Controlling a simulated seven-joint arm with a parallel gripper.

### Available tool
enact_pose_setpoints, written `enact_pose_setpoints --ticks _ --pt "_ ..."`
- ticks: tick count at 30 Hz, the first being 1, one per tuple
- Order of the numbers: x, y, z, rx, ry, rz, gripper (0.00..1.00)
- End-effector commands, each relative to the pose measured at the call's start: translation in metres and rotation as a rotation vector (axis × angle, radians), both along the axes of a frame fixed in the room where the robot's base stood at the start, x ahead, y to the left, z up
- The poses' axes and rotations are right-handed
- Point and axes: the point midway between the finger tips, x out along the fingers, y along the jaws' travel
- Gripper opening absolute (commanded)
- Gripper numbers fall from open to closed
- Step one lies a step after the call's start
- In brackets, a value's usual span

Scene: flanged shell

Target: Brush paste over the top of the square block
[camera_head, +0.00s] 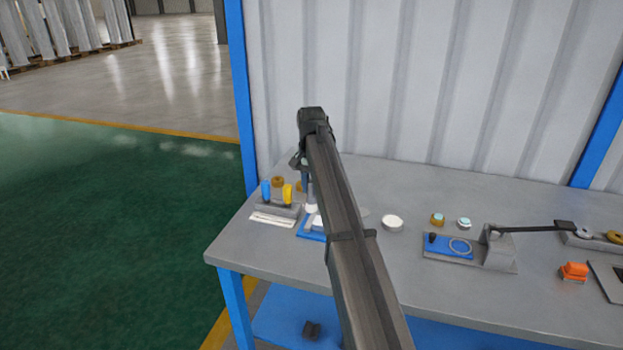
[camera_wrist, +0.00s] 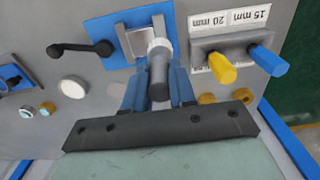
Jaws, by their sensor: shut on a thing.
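My gripper (camera_wrist: 157,80) is shut on a brush with a dark round handle (camera_wrist: 159,72) and a white tip (camera_wrist: 157,45). The brush points down toward the table, and its tip overlaps the right side of the light grey square block (camera_wrist: 136,44) in the wrist view. I cannot tell whether the tip touches the block. The block sits on a blue mat (camera_wrist: 104,28). In the head view my arm hides most of the gripper and block; the white tip (camera_head: 311,209) and a part of the blue mat (camera_head: 306,233) show beside the arm.
A grey holder (camera_wrist: 210,46) with yellow and blue tools stands close right of the block in the wrist view. A black-handled thing (camera_wrist: 78,48) and a white round tub (camera_wrist: 73,88) lie left. A lever fixture (camera_head: 500,250) stands farther right in the head view.

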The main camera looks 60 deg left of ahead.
Motion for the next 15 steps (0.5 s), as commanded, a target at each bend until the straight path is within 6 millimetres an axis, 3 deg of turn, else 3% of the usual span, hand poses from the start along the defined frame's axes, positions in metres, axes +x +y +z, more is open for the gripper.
enact_pose_setpoints --ticks 10,15 --pt "0.000 -0.001 -0.036 -0.001 0.001 0.000 0.00" --pt "0.012 -0.013 -0.036 0.001 -0.001 -0.001 0.00"
